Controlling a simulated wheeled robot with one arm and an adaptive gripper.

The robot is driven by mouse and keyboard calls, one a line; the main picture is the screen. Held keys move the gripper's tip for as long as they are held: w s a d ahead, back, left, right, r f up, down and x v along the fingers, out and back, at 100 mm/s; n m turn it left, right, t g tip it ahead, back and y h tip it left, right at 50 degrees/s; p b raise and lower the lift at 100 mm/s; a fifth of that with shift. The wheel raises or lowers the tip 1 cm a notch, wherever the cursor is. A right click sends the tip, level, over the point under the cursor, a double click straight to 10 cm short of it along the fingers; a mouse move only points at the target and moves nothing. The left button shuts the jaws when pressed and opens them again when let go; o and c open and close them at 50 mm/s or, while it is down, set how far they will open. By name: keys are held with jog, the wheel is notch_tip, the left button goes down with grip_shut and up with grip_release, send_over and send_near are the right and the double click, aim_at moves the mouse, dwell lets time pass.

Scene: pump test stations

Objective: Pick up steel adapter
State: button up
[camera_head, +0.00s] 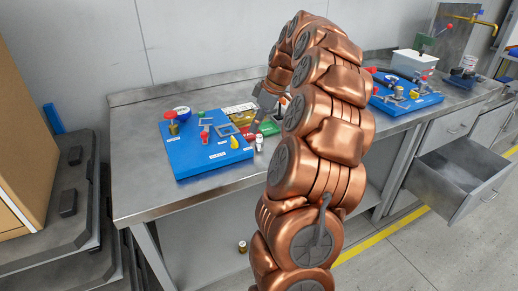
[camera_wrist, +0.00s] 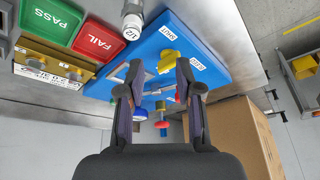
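A small silver-grey fitting with a white label (camera_wrist: 132,22), which looks like the steel adapter, stands beside the blue board (camera_wrist: 165,32) at the top of the wrist view. In the head view a small pale fitting (camera_head: 259,143) stands on the bench at the right edge of the left blue board (camera_head: 195,163). My gripper (camera_wrist: 154,80) is open and empty, its fingers apart above the board. The fitting lies beyond the fingertips and is not between them. In the head view my gripper (camera_head: 266,100) is partly hidden behind my arm.
A green PASS tray (camera_wrist: 52,18), a red FAIL tray (camera_wrist: 96,40) and a brass-coloured block (camera_wrist: 52,65) sit near the fitting. The board holds a yellow part (camera_wrist: 168,62) and other parts. A cardboard box (camera_head: 28,110) stands left. A drawer (camera_head: 455,175) is open at right.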

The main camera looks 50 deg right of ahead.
aim_at(259, 142)
jog(key=d, duration=0.1)
jog(key=d+f, duration=0.1)
jog(key=d, duration=0.2)
jog(key=shift+s+d+f, duration=0.1)
jog(key=shift+s+f, duration=0.15)
jog(key=shift+s, duration=0.15)
jog(key=shift+p+x, duration=0.55)
jog(key=shift+x, duration=3.3)
grip_shut()
